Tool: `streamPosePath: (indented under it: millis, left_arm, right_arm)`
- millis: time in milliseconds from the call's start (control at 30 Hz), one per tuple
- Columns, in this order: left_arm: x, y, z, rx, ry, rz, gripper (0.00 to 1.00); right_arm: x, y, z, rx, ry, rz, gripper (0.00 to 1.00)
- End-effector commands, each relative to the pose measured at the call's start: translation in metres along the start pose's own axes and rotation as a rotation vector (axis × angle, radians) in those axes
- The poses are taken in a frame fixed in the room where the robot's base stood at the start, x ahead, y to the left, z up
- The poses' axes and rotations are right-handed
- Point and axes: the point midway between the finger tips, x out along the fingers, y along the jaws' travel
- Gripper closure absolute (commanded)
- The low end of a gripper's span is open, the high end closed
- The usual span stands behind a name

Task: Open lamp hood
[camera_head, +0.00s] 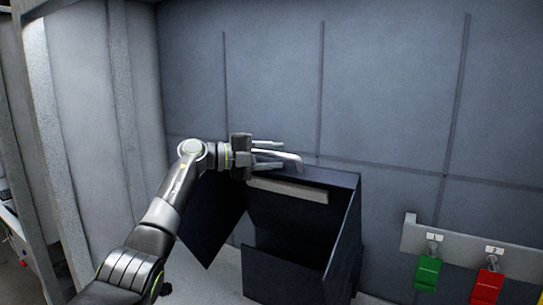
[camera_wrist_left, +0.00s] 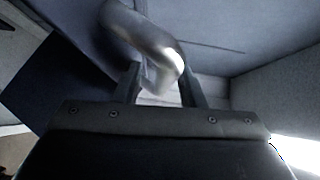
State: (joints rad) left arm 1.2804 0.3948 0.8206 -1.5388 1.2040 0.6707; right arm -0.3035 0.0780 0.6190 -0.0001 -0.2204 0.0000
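A dark blue box-like hood (camera_head: 340,178) stands against the grey wall, with its front open and a dark panel (camera_head: 206,225) hanging at its left. A pale strip (camera_head: 288,190) runs under its top front edge. A curved metal handle (camera_head: 288,156) sits on its top. My left gripper (camera_head: 283,155) is at the handle, its fingers spread apart. In the left wrist view the bent metal handle (camera_wrist_left: 158,50) reaches between the two fingers (camera_wrist_left: 160,88); firm contact on both sides cannot be made out. My right gripper is out of view.
A grey rail (camera_head: 460,245) at the lower right carries a green tag-like block (camera_head: 428,272) and a red one (camera_head: 487,286) on padlocks. Pale columns (camera_head: 90,110) stand at the left. The wall above the hood is clear.

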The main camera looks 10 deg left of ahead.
Motion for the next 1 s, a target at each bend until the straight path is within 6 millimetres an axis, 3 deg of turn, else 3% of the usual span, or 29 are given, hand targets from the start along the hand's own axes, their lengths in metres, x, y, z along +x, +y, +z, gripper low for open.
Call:
streamPosePath:
  millis: [267,433,1000]
  left_arm:
    - [-0.002,-0.001,0.0,0.003,-0.001,-0.002,0.64]
    - [-0.019,0.002,0.001,0.005,-0.003,-0.003,0.64]
    - [-0.144,0.004,0.001,0.003,-0.002,-0.001,0.64]
  right_arm:
    - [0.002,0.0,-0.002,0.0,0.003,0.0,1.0]
    - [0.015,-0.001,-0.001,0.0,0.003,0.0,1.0]
    - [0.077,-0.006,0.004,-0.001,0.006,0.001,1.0]
